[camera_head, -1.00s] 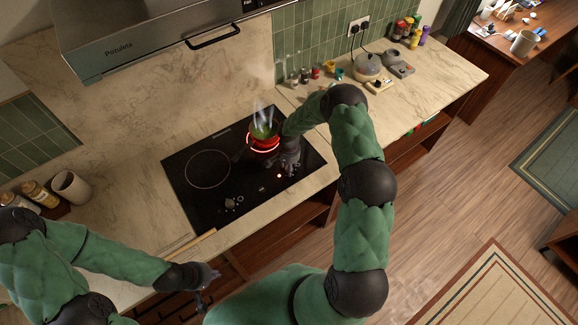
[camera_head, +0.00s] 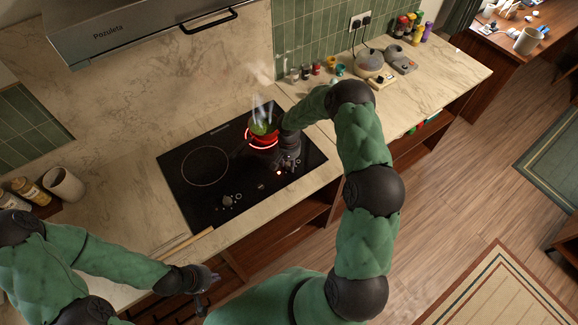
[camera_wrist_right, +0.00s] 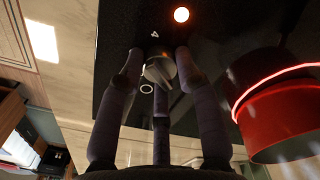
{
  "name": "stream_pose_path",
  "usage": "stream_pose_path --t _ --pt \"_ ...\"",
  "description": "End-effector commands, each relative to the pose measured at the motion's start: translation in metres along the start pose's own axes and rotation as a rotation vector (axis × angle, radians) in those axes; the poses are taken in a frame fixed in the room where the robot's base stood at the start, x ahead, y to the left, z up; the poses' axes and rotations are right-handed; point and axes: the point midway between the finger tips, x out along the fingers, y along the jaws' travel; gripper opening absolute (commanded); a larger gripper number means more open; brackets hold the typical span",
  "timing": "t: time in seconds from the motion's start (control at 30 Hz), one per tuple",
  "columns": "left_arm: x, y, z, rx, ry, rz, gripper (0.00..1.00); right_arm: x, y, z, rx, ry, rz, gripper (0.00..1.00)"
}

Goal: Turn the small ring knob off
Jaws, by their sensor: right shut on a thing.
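A silver knob (camera_wrist_right: 160,70) on the black cooktop shows between the fingers of my right gripper (camera_wrist_right: 158,62) in the wrist view. The fingers are closed around it. A ring mark is printed beside it, and an orange indicator light (camera_wrist_right: 181,14) glows nearby. In the head view my right gripper (camera_head: 286,163) is low over the cooktop's right part and hides most of this knob; the light (camera_head: 279,172) is lit there too. Another knob (camera_head: 228,201) stands at the cooktop's front left. My left gripper (camera_head: 205,279) is off the counter's front edge; its fingers are too small to judge.
A red pot (camera_head: 264,130) with green contents steams on the red-glowing ring, close beside my right gripper; it also shows in the wrist view (camera_wrist_right: 280,115). The left cooking ring (camera_head: 205,166) is bare. Jars and a kettle (camera_head: 369,64) stand at the back right.

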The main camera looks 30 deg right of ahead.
Motion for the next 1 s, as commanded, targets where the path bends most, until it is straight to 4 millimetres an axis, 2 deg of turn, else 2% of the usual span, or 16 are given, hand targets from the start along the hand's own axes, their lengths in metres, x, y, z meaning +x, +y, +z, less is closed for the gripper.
stream_pose_path --t 0.1,0.5,0.7,1.0 --pt "0.013 -0.005 -0.001 0.0 0.0 0.0 0.0 0.004 0.0 0.001 -0.111 -0.001 0.0 0.01" --pt "0.033 -0.012 -0.001 0.0 0.0 0.0 0.0 0.003 0.0 0.001 -0.449 -0.003 0.0 0.01" --pt "0.037 -0.013 -0.002 0.0 0.0 0.0 0.0 0.002 0.0 0.002 -0.561 -0.004 0.0 0.01" --pt "0.04 -0.014 -0.002 0.0 0.0 0.0 0.0 0.002 0.0 0.002 -0.639 -0.004 0.0 0.01"
